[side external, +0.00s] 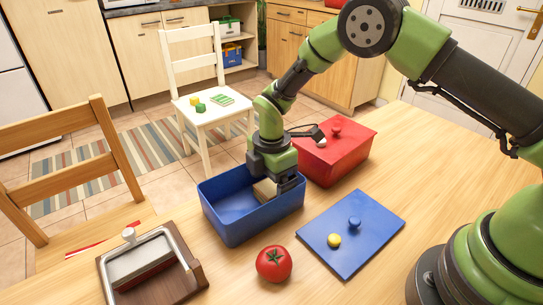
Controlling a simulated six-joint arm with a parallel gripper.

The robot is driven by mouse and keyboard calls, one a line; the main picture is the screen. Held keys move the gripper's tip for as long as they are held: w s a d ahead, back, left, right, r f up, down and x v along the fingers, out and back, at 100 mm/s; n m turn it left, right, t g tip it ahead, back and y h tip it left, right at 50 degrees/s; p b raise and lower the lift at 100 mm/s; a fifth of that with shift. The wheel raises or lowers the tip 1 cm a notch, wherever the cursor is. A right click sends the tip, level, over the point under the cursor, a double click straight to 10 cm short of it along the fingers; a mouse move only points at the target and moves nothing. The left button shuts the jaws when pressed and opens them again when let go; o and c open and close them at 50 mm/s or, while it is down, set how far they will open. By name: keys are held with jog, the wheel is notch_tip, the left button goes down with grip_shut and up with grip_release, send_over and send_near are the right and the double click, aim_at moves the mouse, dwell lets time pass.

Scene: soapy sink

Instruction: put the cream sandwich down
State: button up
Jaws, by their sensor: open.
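The cream sandwich (264,189) lies inside the open blue box (232,229), toward its right side. My gripper (275,185) reaches down into the blue box, right at the sandwich. Its jaws are open, and they hide part of the sandwich. I cannot tell whether a finger still touches it or how it rests on the box floor.
A tomato (273,264) stands in front. A closed red box (345,160) is behind. A metal-lidded wooden dish (140,265) is at left.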

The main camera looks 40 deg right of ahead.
notch_tip(320, 180, up, 10)
dwell(0.3)
notch_tip(320, 180, up, 10)
jog(key=m+t, duration=0.2)
jog(key=m, duration=0.4)
send_over(272, 187)
jog(key=s+d, duration=0.3)
jog(key=s, duration=0.1)
jog(key=s+d+r+m+t, duration=0.1)
jog(key=s+r+m, duration=0.1)
jog(key=s+m, duration=0.3)
jog(key=s+d+r+m+t+y, duration=0.1)
jog(key=s+r+m+t, duration=0.1)
jog(key=s+m, duration=0.3)
jog(key=s+d+r+m+t+y, duration=0.1)
jog(key=s+r+m, duration=0.3)
jog(key=s, duration=0.4)
jog(key=shift+s+d+m+t, duration=0.35)
jog(key=shift+m+t, duration=0.25)
jog(key=shift+m, duration=0.3)
